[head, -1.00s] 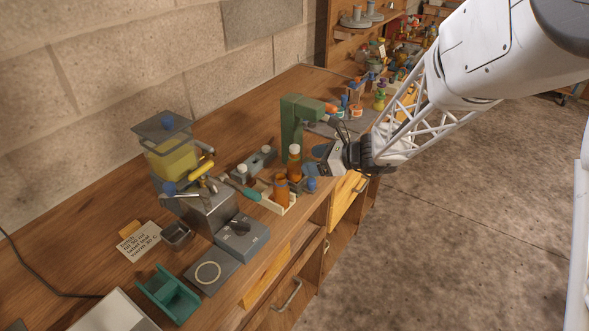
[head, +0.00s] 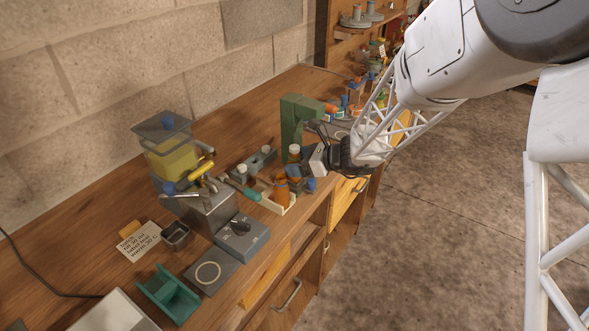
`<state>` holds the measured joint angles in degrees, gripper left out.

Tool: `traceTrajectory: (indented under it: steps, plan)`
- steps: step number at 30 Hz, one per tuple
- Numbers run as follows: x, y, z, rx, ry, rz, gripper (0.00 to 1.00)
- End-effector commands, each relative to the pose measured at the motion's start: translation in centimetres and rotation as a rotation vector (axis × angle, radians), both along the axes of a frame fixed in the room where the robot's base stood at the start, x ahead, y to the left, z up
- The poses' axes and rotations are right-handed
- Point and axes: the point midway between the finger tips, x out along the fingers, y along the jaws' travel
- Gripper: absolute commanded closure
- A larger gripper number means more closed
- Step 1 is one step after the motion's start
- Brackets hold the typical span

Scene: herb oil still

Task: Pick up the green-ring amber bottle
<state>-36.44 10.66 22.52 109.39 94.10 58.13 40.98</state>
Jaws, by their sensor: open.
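I cannot make out a green ring on either bottle at this size. My gripper (head: 303,171) is open, coming in from the right at the rear bottle, with its fingers at or just beside the body. I cannot tell whether they touch it.
The pale wooden rack (head: 267,205) holds the bottles near the bench's front edge. A green press-like stand (head: 291,120) rises just behind. A small blue item (head: 311,185) sits below my gripper.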

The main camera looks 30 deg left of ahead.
Motion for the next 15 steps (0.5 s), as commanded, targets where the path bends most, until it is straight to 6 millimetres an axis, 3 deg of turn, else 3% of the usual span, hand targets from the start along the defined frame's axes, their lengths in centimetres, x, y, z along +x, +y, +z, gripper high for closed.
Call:
traceTrajectory:
  steps: [4, 15]
  plan:
    - [-0.22, 0.98, -0.42, 0.0, 0.0, 0.0, 0.24]
    - [-0.24, 1.13, -0.49, 0.0, 0.0, -0.001, 0.24]
